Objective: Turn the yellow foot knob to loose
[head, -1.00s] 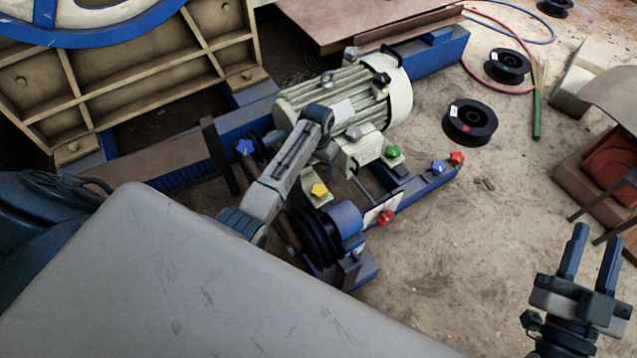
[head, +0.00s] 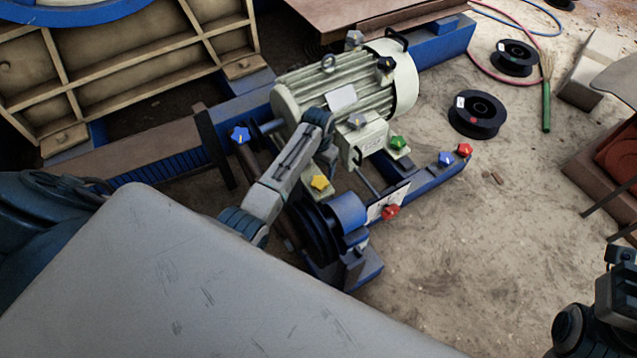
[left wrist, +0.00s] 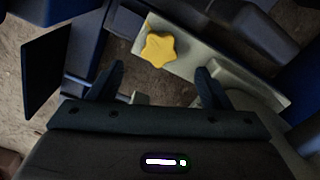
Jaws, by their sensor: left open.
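The yellow foot knob (head: 320,183) is star-shaped and sits on a pale foot plate of the motor, just above the black pulley in the head view. It also shows whole in the left wrist view (left wrist: 160,48). My left gripper (left wrist: 158,78) is open and empty, its two dark fingers apart, with the knob ahead of them near the middle and not between them. In the head view my left gripper (head: 326,158) is mostly hidden by its own wrist. My right gripper (head: 618,258) is cut off at the right edge, its jaws unclear.
The pale motor (head: 345,85) stands on a blue frame with a blue knob (head: 240,134), a green knob (head: 397,143) and red knobs (head: 464,150). A black pulley (head: 315,232) is close below the left gripper. Black spools (head: 477,114) lie on open ground at right.

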